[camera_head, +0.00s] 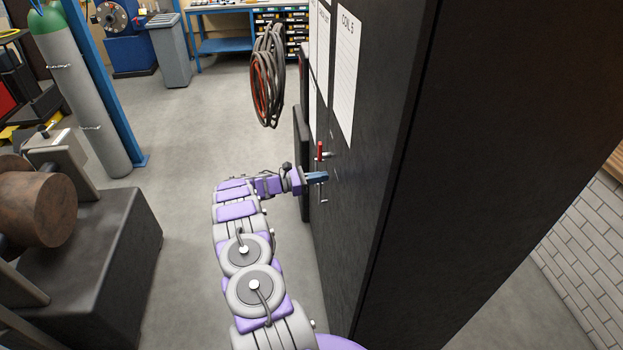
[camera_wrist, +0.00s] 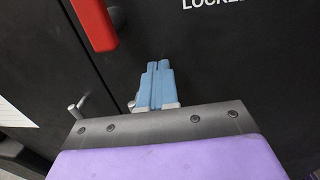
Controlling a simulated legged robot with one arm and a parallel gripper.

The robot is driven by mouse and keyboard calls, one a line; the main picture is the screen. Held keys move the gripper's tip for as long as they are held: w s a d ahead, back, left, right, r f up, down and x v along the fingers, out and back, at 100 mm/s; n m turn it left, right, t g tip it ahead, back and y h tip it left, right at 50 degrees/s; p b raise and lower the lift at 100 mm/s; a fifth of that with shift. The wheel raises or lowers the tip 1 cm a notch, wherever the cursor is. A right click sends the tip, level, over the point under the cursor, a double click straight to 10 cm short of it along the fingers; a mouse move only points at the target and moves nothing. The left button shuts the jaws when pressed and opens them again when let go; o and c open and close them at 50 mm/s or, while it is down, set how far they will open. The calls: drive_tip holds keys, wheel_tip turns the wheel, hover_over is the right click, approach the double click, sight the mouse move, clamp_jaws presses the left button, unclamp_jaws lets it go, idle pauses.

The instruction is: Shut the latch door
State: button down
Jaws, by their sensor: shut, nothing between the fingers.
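A tall black cabinet (camera_head: 350,190) stands right of centre in the head view. A red handle (camera_head: 320,150) on a metal stem sticks out of its face; it also shows at the upper left in the wrist view (camera_wrist: 95,22). White "LOCKED" lettering (camera_wrist: 212,3) is cut off at the top there. A dark upright panel (camera_head: 302,165) stands at the cabinet's far side; I cannot tell whether it is the latch door. My gripper (camera_head: 321,177) has its blue fingers together and empty, just below the red handle, close to the cabinet face; I cannot tell whether they touch it.
A small metal peg (camera_head: 323,202) sticks out below my gripper. Coiled hoses (camera_head: 267,80) hang beyond the cabinet. A dark machine block (camera_head: 95,250) stands at the left, with a grey gas cylinder (camera_head: 80,95) behind it. The floor (camera_head: 190,150) between is clear.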

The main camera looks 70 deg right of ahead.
drive_tip(key=shift+s+d+f, duration=0.1)
drive_tip(key=shift+s+d, duration=0.2)
drive_tip(key=shift+s, duration=0.1)
drive_tip(key=shift+s+d+f, duration=0.1)
drive_tip(key=shift+s+d, duration=0.1)
drive_tip(key=shift+d, duration=0.3)
drive_tip(key=shift+s, duration=0.1)
